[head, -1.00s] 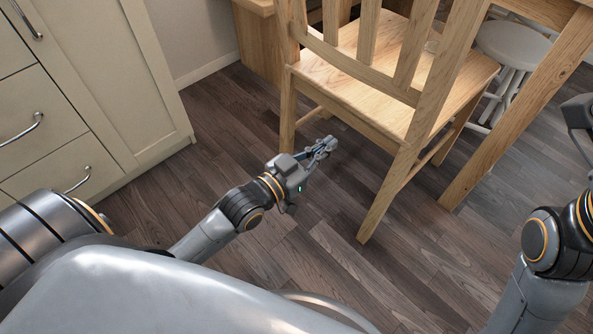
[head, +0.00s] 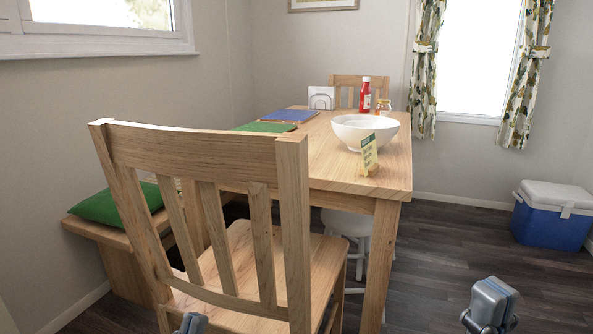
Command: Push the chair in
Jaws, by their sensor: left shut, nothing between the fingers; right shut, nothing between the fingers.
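The wooden chair (head: 285,190) stands upright at the near end of the wooden table (head: 395,170), its slatted back towards me. Its back stands clear of the table's near edge. The front of its seat (head: 325,243) reaches towards the table's near end; how far it goes under is partly hidden by the back. A small part of my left gripper (head: 193,323) shows at the bottom edge, low by the chair back; I cannot tell if it touches. My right gripper (head: 490,305) is shut and empty, low over the floor, right of the chair and apart from it.
A white stool (head: 345,222) is under the table, beyond the chair. A bench with a green cushion (head: 110,207) lines the left wall. A bowl (head: 364,130) and bottles stand on the table. A blue cooler (head: 550,218) is at the far right; floor before it is clear.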

